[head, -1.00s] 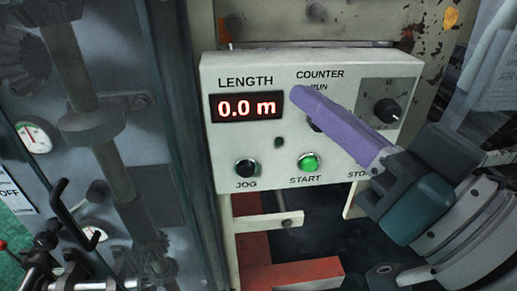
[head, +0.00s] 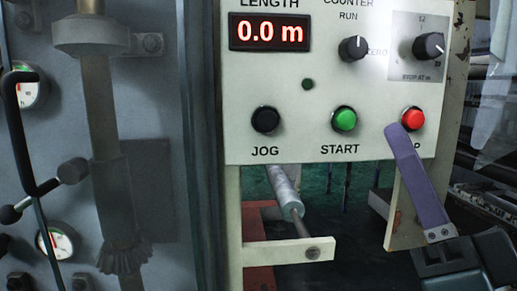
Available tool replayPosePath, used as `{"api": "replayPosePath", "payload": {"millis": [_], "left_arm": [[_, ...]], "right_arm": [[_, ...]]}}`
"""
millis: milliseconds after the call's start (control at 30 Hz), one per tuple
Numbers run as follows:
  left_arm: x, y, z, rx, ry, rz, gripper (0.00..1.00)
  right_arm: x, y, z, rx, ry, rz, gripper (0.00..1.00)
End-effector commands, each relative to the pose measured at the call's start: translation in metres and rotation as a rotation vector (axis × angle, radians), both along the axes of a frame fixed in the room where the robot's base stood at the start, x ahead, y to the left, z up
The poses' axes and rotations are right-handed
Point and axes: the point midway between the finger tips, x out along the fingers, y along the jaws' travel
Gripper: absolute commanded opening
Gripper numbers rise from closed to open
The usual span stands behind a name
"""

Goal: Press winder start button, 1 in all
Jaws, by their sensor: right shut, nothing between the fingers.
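The green START button (head: 344,119) is on the lower middle of the pale control panel (head: 285,90), above its START label. My right gripper (head: 398,132) is shut and empty, with its purple fingers pointing up and left. Its tip is to the right of the START button, just below the red button (head: 412,118), and covers part of that button's label. Whether the tip touches the panel cannot be told. The black JOG button (head: 265,120) is to the left of START. The red display (head: 270,33) reads 0.0 m. My left gripper is not in view.
A counter knob (head: 353,48) and a dial knob (head: 429,46) stick out on the upper right of the panel. A metal bracket (head: 290,252) and a rod are below it. Grey machinery with a vertical shaft (head: 98,130) and gauges fills the left.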

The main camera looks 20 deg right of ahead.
Motion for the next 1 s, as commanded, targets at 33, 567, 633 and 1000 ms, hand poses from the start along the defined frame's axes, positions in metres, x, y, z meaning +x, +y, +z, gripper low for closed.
{"api": "replayPosePath", "payload": {"millis": [33,567,633,1000], "left_arm": [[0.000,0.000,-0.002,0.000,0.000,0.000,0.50],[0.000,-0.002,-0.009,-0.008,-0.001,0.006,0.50],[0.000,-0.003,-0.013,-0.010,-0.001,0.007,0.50],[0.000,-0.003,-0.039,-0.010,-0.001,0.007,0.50]], "right_arm": [[0.000,-0.001,-0.001,0.001,-0.003,-0.001,0.00],[0.013,-0.004,-0.002,0.000,-0.006,-0.002,0.00],[0.022,-0.006,-0.002,0.000,-0.007,-0.003,0.00],[0.071,-0.017,-0.003,0.000,-0.005,-0.003,0.00]]}}
